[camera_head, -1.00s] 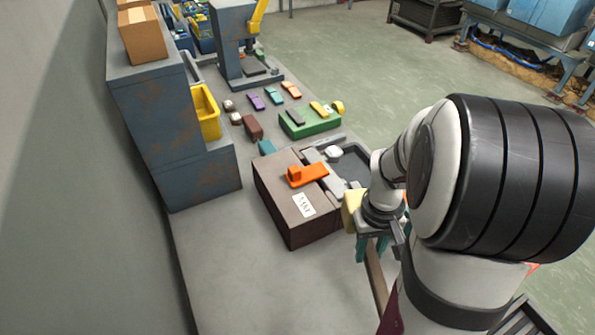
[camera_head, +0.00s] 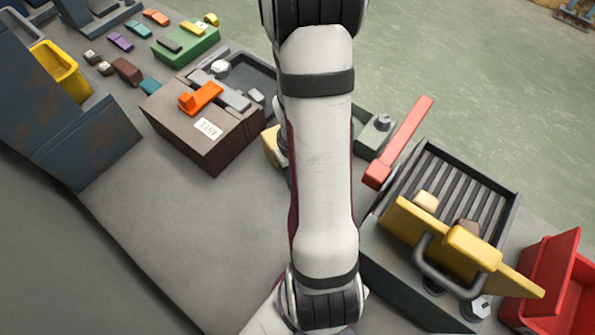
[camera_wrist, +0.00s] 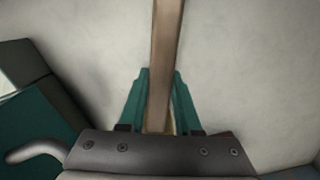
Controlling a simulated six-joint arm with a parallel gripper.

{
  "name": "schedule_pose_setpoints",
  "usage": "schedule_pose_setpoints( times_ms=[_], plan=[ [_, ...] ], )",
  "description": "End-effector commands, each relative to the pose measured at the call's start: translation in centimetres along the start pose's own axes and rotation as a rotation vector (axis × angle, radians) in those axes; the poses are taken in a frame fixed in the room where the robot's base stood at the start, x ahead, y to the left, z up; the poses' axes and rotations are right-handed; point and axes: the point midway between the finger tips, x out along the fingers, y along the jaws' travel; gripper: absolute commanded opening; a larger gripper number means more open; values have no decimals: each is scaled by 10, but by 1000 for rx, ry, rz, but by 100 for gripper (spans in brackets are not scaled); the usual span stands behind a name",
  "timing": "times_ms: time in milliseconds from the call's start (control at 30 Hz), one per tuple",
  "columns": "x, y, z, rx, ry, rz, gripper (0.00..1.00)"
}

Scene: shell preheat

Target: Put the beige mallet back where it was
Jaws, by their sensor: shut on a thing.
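My gripper's teal fingers (camera_wrist: 160,82) are shut on the brown wooden handle (camera_wrist: 167,45) in the wrist view. The handle runs from between the fingers to the top edge. The mallet's beige head (camera_head: 270,146) shows in part in the head view, just left of my arm and beside the right corner of the brown box. My arm hides the gripper and most of the mallet there. The mallet's head is not in the wrist view. I cannot tell how high the mallet is above the bench.
The brown box (camera_head: 177,128) carries an orange tool (camera_head: 203,97). Right of my arm are a red lever (camera_head: 402,140), a slatted tray with a yellow front plate (camera_head: 405,222), and a red bin (camera_head: 550,290). Grey bench (camera_head: 180,235) is bare at front left.

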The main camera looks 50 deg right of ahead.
Motion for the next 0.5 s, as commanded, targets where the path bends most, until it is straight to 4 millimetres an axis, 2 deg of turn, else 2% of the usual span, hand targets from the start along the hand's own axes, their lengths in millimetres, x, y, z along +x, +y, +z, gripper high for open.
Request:
schedule_pose_setpoints(
  times_ms=[500],
  plan=[
    [4, 0, -1, -1, 2, 1, 0]
  ],
)
